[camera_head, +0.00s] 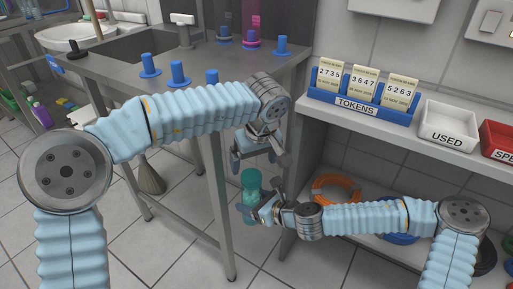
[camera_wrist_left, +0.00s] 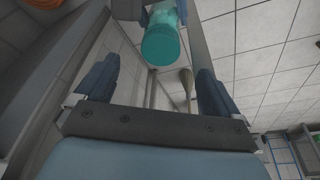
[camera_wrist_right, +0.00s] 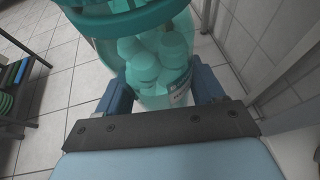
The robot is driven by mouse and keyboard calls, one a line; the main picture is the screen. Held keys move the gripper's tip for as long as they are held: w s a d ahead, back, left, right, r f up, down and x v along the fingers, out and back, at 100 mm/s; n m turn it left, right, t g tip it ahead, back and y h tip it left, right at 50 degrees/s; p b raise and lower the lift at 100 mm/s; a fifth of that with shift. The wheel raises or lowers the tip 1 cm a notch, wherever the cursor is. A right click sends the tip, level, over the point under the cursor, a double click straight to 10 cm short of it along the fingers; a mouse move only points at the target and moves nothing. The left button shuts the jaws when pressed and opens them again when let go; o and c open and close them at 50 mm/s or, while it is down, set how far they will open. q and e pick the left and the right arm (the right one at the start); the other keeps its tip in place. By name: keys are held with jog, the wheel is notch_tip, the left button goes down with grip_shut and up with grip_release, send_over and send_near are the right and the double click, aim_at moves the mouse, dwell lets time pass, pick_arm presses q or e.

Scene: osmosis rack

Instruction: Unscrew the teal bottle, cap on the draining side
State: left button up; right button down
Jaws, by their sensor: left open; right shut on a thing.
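The teal bottle (camera_head: 251,185) is held upright in the air between the sink bench and the shelf unit. My right gripper (camera_head: 254,212) is shut around its body; the right wrist view shows the clear teal body (camera_wrist_right: 165,85) with pale round shapes inside and a label. The teal cap (camera_wrist_right: 125,18) is on top of the bottle. My left gripper (camera_head: 258,158) is open and empty above the cap. In the left wrist view the cap (camera_wrist_left: 161,46) lies beyond the fingertips, not between them. The draining side (camera_head: 205,68) is the steel bench top right of the sink.
Several blue pegs (camera_head: 178,72) and a magenta item (camera_head: 252,38) stand on the bench. The sink (camera_head: 150,45) is behind. At right, a shelf holds the tokens rack (camera_head: 345,105) and a USED tray (camera_head: 447,127). An orange coil (camera_head: 335,187) lies below.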

aim_at(251, 175)
pick_arm(q)
jog(key=x, duration=0.5)
jog(key=shift+w+f, duration=0.1)
jog(key=shift+f, duration=0.25)
jog(key=c, duration=1.3)
jog(key=n+y, duration=0.1)
jog(key=n, duration=0.4)
jog(key=shift+w+d+g, duration=0.1)
jog(key=shift+g, duration=0.3)
jog(key=n+g+y, duration=0.1)
jog(key=n, duration=0.4)
jog(key=o, duration=1.2)
jog(key=shift+c, duration=0.2)
